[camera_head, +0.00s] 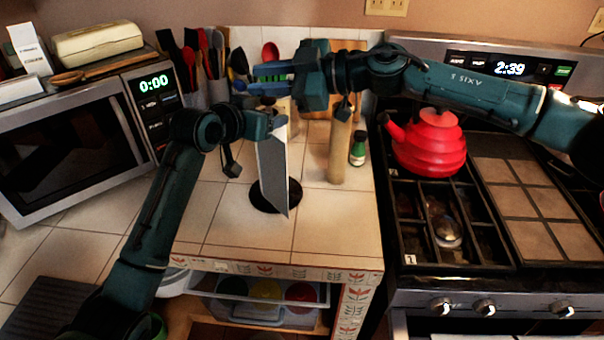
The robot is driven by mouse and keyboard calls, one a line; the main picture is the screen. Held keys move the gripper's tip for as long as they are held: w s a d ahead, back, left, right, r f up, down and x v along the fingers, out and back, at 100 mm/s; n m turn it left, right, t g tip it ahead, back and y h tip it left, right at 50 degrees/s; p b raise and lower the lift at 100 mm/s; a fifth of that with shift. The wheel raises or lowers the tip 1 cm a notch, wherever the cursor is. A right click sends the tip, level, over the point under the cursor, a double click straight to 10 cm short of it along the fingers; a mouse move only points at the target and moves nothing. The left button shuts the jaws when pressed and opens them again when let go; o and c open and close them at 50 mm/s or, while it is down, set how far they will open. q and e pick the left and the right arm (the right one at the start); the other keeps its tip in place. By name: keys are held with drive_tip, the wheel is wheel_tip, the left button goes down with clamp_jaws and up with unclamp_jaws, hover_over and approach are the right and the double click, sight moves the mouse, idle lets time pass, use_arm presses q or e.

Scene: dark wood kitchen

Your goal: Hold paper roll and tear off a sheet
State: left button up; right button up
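A pale grey-white upright piece (272,172), apparently the paper of the roll, stands over a dark round base (264,197) on the tiled counter. It looks flat and slanted at its lower edge; a full roll cannot be made out. My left gripper (274,122) is at the top of the paper, touching or just in front of it; its fingers are too small and dark to tell whether they are closed on it. My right gripper (256,79) is above and behind the paper, pointing left, with its two blue fingers apart and nothing visible between them.
A wooden cylinder (340,150) and a green bottle (358,148) stand right of the paper. Utensil holders (218,92) are behind at left. A microwave (70,145) is at left, a red kettle (430,145) on the stove at right. The counter front (235,232) is clear.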

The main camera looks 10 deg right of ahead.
drive_tip(key=d+f+m+t+h, duration=0.2)
drive_tip(key=d+f+m+t, duration=0.3)
drive_tip(key=f+t, duration=0.2)
use_arm(q)
drive_tip(key=shift+s, duration=0.1)
use_arm(e)
drive_tip(key=m+h, duration=0.5)
drive_tip(key=m, duration=0.2)
approach(286, 170)
drive_tip(key=x, duration=1.2)
drive_tip(key=shift+m, duration=0.3)
clamp_jaws()
drive_tip(key=shift+s, duration=0.1)
